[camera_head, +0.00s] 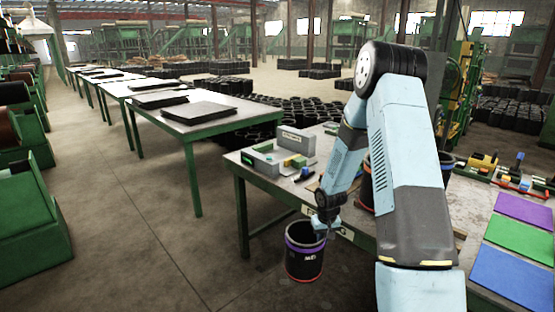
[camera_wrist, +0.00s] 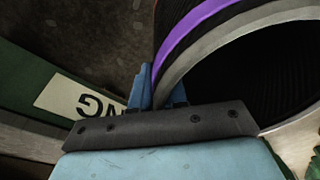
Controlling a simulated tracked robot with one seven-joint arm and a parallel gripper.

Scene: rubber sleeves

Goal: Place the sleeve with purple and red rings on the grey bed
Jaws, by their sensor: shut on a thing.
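The black sleeve (camera_head: 304,262) has a purple ring near its top and a red ring near its bottom. It hangs roughly upright in front of the near table's edge, above the floor. My gripper (camera_head: 326,231) is shut on its rim at the right side. In the wrist view the blue fingers (camera_wrist: 158,88) pinch the wall of the sleeve (camera_wrist: 200,28), with its purple band and grey rim showing and its dark inside open to the right. I cannot pick out a grey bed with certainty; purple, green and blue panels show at the right.
The near table (camera_head: 262,182) carries grey blocks and small tools. Other dark sleeves (camera_head: 367,186) stand on it, partly hidden by my arm. The purple panel (camera_head: 524,210), green panel (camera_head: 520,238) and blue panel (camera_head: 512,279) lie bare at right.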

